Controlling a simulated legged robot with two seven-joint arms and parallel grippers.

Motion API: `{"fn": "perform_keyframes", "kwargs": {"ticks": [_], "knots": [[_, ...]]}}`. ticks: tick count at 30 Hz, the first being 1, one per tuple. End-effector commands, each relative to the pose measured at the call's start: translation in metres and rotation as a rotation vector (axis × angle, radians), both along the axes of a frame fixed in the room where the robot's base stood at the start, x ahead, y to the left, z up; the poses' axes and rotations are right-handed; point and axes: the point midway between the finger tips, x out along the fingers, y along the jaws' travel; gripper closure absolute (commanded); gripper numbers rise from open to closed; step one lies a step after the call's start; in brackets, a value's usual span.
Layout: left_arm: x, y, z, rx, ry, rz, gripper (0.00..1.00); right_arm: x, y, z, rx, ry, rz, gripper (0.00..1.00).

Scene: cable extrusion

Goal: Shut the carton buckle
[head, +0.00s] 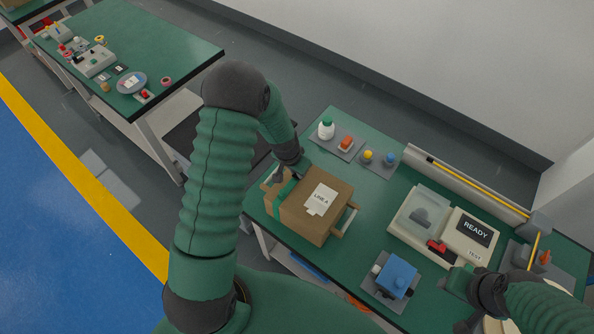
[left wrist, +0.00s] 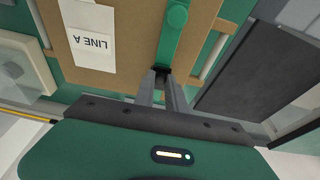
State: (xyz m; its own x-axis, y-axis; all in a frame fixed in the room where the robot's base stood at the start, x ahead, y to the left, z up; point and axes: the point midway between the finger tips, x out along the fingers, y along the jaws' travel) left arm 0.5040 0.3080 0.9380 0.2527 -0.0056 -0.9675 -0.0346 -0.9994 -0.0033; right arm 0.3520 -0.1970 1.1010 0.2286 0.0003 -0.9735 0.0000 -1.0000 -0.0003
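The brown carton (head: 312,218) stands on the green bench with a white "LINE A" label and a green strap (head: 287,190) over its left end. In the left wrist view the carton (left wrist: 120,75) fills the top, and the green strap carries a round green knob (left wrist: 177,16). My left gripper (head: 280,175) is at the carton's strapped end. In the left wrist view its fingertips (left wrist: 161,74) lie close together at the strap's near end, by a small dark part; whether they grip it is unclear. My right gripper (head: 458,282) is beside the tester; its fingers cannot be made out.
A tester (head: 440,226) with a "READY" screen stands right of the carton. A blue box (head: 398,277) sits on a grey pad in front. A white bottle (head: 326,129) and small coloured parts stand behind the carton. Another bench (head: 180,50) is at far left.

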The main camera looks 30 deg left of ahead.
Motion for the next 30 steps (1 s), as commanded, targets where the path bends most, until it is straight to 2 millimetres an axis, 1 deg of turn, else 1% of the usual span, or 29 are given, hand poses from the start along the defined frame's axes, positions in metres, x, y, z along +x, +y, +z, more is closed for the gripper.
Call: {"fn": "perform_keyframes", "kwargs": {"ticks": [1, 3, 5, 14, 17, 20, 23, 24, 30], "knots": [[-0.006, -0.003, -0.005, -0.007, 0.016, -0.003, 0.79, 0.0, 0.0, -0.001, 0.0, 0.0, 0.0, 0.59], [-0.006, -0.003, -0.005, -0.007, 0.017, -0.002, 0.7, 0.0, 0.0, -0.001, 0.0, 0.0, 0.0, 0.59], [-0.006, -0.003, -0.005, -0.008, 0.018, -0.002, 0.63, 0.0, 0.0, -0.001, 0.0, 0.0, 0.0, 0.59], [-0.007, -0.005, -0.006, -0.01, 0.022, -0.005, 0.63, 0.0, 0.0, -0.001, 0.0, 0.0, 0.0, 0.59], [-0.008, -0.005, -0.001, -0.009, 0.02, -0.005, 0.63, 0.0, 0.0, -0.002, 0.0, 0.0, 0.0, 0.59], [-0.01, -0.003, 0.016, -0.006, 0.013, -0.003, 0.63, 0.0, 0.0, -0.005, 0.0, 0.0, 0.0, 0.59], [-0.015, -0.001, 0.044, -0.003, 0.006, -0.002, 0.63, 0.0, 0.0, -0.009, 0.0, 0.0, 0.0, 0.59], [-0.019, 0.0, 0.056, -0.003, 0.004, -0.001, 0.63, 0.0, 0.0, -0.01, 0.0, 0.0, 0.0, 0.59], [-0.033, 0.003, 0.114, -0.002, -0.001, 0.002, 0.63, 0.0, 0.0, -0.015, 0.0, 0.0, 0.0, 0.59]]}}
